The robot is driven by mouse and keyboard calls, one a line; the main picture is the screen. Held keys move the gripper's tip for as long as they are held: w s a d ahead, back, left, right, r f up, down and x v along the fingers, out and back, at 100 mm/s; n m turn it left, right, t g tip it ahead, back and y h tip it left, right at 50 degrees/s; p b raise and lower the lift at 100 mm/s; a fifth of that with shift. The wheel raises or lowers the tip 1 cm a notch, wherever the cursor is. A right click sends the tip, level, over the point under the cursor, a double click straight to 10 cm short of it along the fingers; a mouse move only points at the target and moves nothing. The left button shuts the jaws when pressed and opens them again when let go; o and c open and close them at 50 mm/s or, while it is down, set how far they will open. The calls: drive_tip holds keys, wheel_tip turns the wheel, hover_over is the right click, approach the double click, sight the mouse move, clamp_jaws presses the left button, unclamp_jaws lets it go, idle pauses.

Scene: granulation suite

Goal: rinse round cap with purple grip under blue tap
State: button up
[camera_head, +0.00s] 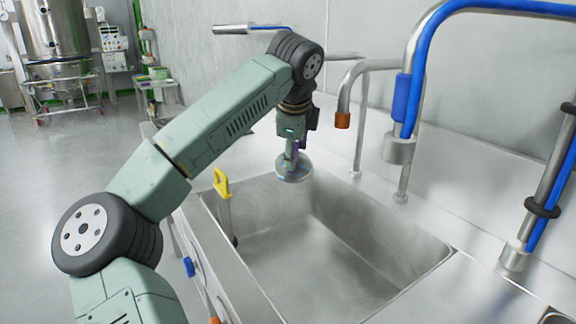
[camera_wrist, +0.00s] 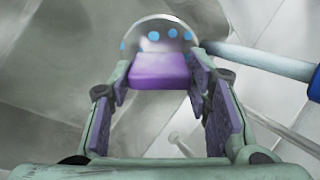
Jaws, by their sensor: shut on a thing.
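The round cap (camera_head: 293,169) is a shiny metal disc held flat over the back left end of the sink. In the wrist view the cap (camera_wrist: 158,36) shows several blue dots and a purple grip (camera_wrist: 160,70). My gripper (camera_head: 290,155) points down and is shut on the purple grip; its fingers also show in the wrist view (camera_wrist: 160,85). The blue tap (camera_head: 404,95) is a curved pipe with blue cladding, right of the cap and apart from it. Its nozzle (camera_head: 398,150) hangs over the right side of the sink. I cannot see any water running.
The steel sink basin (camera_head: 330,240) is empty. A tap with an orange tip (camera_head: 342,120) stands between my gripper and the blue tap. A yellow handle (camera_head: 222,183) rises at the sink's left rim. Another pipe (camera_head: 540,200) stands at the right.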

drive_tip(key=s+b, duration=0.4)
drive_tip(key=s, duration=0.2)
drive_tip(key=shift+s, duration=0.3)
idle(1.3)
drive_tip(key=s+r, duration=0.4)
drive_tip(key=s, duration=0.1)
drive_tip(key=shift+b, duration=0.35)
drive_tip(key=shift+d, duration=0.1)
